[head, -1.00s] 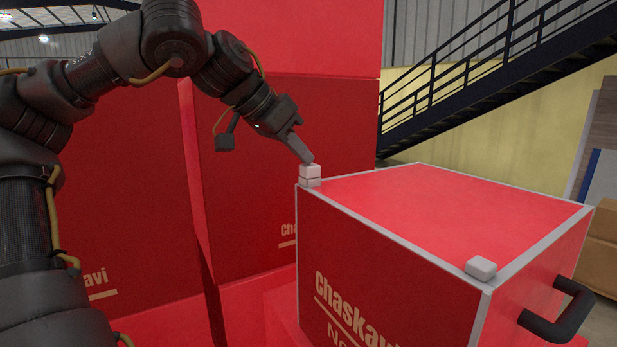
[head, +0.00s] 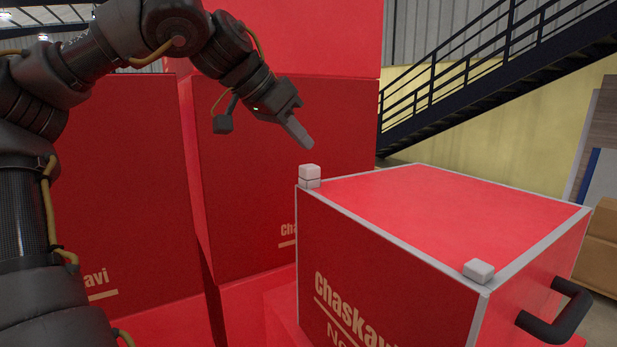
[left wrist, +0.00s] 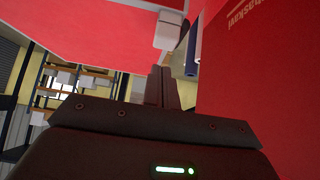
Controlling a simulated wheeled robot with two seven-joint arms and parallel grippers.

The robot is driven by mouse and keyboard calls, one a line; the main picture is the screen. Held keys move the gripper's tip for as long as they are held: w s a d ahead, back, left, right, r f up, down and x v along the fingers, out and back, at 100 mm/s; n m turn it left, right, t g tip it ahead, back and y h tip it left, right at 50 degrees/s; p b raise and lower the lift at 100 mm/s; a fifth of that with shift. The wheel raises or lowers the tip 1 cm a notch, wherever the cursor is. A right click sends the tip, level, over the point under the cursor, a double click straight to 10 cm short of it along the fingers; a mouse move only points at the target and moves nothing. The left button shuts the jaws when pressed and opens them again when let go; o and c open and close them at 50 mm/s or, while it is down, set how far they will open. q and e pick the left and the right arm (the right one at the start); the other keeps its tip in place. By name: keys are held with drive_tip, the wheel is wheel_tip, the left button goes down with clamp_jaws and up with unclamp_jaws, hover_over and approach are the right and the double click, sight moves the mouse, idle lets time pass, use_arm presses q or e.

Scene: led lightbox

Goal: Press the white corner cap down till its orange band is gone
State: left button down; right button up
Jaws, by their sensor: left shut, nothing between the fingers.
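The white corner cap (head: 310,171) sits on the far left corner of the red lightbox (head: 420,205). It is a small block above a similar white piece, with a thin dark line between them. I see no orange band from here. My left gripper (head: 304,144) is shut and empty, its fingertips just above the cap and apart from it. In the left wrist view the shut fingers (left wrist: 163,88) point toward a white block (left wrist: 170,28) at the red panel's edge. My right gripper is not in view.
A second white cap (head: 479,271) sits low on the near corner. A black handle (head: 556,318) juts from the box's right side. Large red panels (head: 280,130) stand behind my left arm. The space above the box top is clear.

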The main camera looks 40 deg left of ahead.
use_arm(q)
wheel_tip(320, 180, up, 4)
idle(0.5)
drive_tip(key=shift+a, duration=0.1)
idle(0.4)
